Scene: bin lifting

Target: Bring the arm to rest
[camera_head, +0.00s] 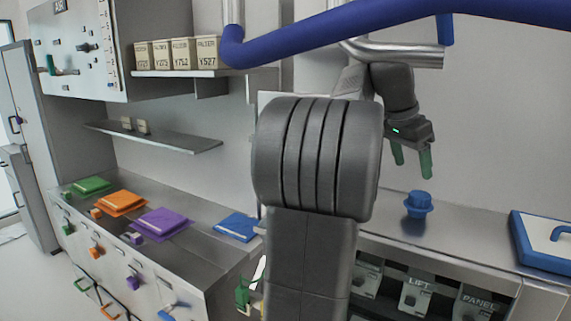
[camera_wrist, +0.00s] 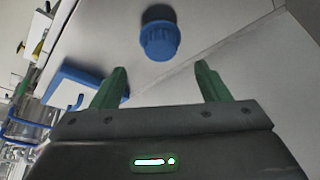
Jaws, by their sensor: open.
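My gripper (camera_head: 411,163) has two green fingers, spread apart with nothing between them. In the head view it hangs above the right-hand counter, up and left of a blue round knob-like object (camera_head: 418,204). In the wrist view my gripper (camera_wrist: 157,88) is open, and the blue object (camera_wrist: 160,40) lies beyond the fingertips, apart from them. My dark arm fills the middle of the head view and hides part of the counter behind it.
A blue pipe (camera_head: 330,30) crosses the top, near the arm. A blue-edged white panel (camera_head: 545,240) lies at right. Green (camera_head: 93,185), orange (camera_head: 120,202), purple (camera_head: 160,223) and blue (camera_head: 238,226) flat pieces lie along the left counter. Boxes (camera_head: 182,53) stand on a shelf.

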